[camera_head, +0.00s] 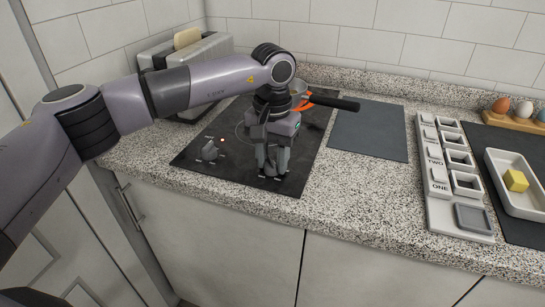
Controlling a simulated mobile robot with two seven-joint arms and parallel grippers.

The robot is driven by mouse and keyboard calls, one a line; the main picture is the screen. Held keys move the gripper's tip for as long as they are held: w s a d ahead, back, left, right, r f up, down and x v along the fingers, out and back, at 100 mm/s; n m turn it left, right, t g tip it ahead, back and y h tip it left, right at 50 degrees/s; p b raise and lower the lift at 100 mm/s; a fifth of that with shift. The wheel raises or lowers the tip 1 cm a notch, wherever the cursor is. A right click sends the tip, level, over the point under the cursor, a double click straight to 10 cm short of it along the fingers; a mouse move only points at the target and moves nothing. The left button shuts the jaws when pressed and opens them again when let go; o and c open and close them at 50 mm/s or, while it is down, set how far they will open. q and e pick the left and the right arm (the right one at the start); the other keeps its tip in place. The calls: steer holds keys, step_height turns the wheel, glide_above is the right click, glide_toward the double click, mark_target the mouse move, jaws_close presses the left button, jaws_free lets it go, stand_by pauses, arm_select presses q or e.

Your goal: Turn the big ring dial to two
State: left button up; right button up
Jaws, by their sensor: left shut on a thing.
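A black cooktop (222,169) lies on the speckled counter. A grey dial (209,152) stands at its front left, with a small red light beside it. My left gripper (272,168) points straight down at the cooktop's front right. Its fingers are shut on a second grey dial there, which they mostly hide. I cannot read the marks around this dial or tell which number it points to. The gripper and forearm also hide much of the cooktop's ring markings. My right gripper is out of view.
A pan (299,88) with a black handle and something orange by it sits behind the gripper. A toaster (205,52) stands at the back left. A grey mat (368,131), a white labelled rack (439,211) and a tray (508,166) with a yellow cube lie right.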

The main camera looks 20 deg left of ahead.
mark_target(272, 159)
arm_select(q)
steer(key=o, duration=1)
steer(key=shift+o, duration=0.2)
steer(key=shift+r, duration=0.1)
step_height(272, 159, up, 7)
steer(key=shift+s, duration=0.1)
